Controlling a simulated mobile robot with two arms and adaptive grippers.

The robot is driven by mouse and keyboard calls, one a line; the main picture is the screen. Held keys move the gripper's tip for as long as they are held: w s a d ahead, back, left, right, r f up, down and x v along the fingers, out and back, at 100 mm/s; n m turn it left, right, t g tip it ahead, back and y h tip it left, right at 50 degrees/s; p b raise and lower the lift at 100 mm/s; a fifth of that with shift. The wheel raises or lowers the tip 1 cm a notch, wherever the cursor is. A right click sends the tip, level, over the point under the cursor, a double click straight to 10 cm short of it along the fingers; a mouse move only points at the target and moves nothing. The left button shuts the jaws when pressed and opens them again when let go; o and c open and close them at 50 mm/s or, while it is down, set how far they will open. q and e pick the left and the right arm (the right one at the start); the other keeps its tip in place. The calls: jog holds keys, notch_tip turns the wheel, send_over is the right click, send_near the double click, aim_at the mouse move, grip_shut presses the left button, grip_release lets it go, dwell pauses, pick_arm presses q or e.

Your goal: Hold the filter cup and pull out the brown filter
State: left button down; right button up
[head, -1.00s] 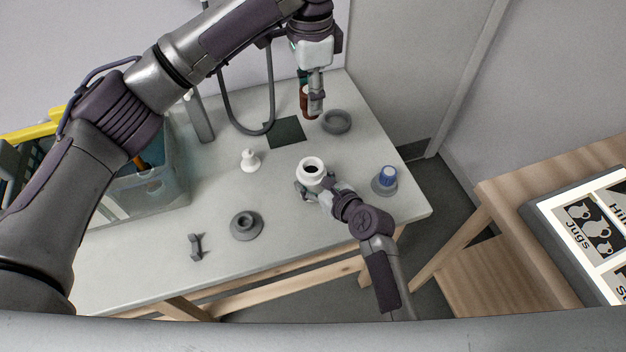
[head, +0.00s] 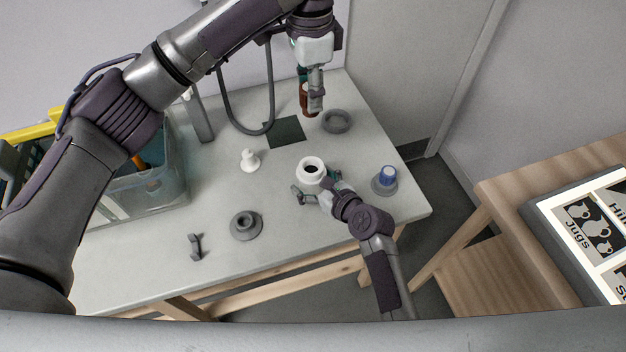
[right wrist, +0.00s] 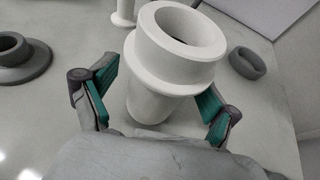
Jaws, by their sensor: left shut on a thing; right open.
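The white filter cup (head: 312,162) stands upright on the table, its round mouth empty. It also shows in the right wrist view (right wrist: 165,85). My right gripper (head: 317,187) is open, with one finger on each side of the cup; gaps show between the fingers and the cup wall in the right wrist view. My left gripper (head: 316,104) is shut on the brown filter (head: 306,98) and holds it above the back of the table, apart from the cup. Its fingers hide part of the filter.
A grey ring (head: 337,121) lies close to the left gripper. A blue-topped piece (head: 386,175) stands right of the cup. A small white piece (head: 250,160), a grey flanged piece (head: 246,225) and a dark square (head: 285,132) are to the left. A clear bin (head: 160,185) stands farther left.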

jog(key=v, duration=1.2)
jog(key=shift+d+f, duration=0.1)
